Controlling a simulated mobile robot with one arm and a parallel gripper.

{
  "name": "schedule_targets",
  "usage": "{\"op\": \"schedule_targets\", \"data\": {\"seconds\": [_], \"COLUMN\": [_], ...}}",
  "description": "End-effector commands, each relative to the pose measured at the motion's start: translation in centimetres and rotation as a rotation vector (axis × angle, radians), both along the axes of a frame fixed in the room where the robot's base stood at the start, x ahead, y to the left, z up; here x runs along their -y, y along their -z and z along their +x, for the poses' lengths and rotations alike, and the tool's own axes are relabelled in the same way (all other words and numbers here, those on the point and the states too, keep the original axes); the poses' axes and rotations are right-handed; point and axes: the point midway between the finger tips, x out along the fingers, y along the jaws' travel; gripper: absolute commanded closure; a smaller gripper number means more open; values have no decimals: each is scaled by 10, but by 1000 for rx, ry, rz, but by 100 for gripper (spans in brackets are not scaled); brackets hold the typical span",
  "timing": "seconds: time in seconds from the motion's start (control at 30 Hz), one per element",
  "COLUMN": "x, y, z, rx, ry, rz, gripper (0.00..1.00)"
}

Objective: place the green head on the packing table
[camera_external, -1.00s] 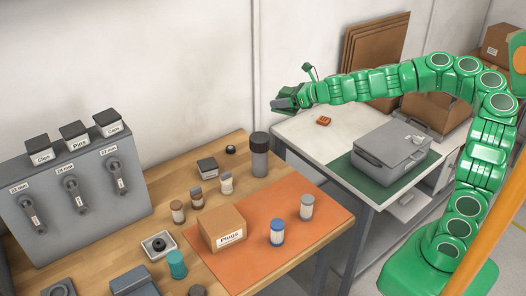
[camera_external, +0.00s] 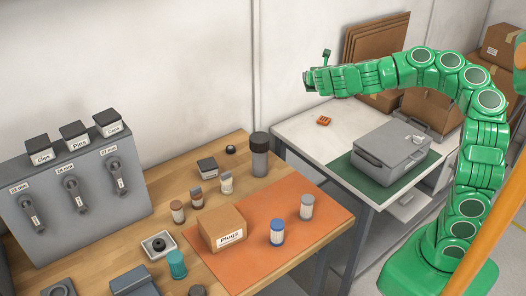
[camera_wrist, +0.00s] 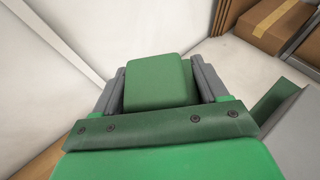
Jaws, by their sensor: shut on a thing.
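The green head (camera_wrist: 160,82) is a smooth green block in the wrist view, held between the two grey fingers of my gripper (camera_wrist: 162,88). In the external view my gripper (camera_external: 309,84) is raised in front of the wall, showing above the back left part of the packing table; I cannot make out the head there. The packing table (camera_external: 290,128) has a white top. It carries a grey case (camera_external: 385,150) on a dark green mat (camera_external: 345,172) and a small orange piece (camera_external: 323,120). The table's back left area looks bare.
A wooden workbench (camera_external: 290,270) stands to the left, with an orange mat (camera_external: 325,222), a Plugs box (camera_external: 220,228), several small bottles and a dark grey cylinder (camera_external: 259,155). Cardboard boxes (camera_external: 425,110) stand behind the packing table. The wall is close behind my gripper.

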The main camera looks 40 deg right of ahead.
Motion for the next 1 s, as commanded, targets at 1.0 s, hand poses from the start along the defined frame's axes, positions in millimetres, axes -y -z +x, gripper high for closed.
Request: {"op": "schedule_targets", "data": {"seconds": [1.0], "x": [82], "y": [52], "z": [-68], "rx": [-3], "ry": [587], "rz": [-3], "gripper": [83]}}
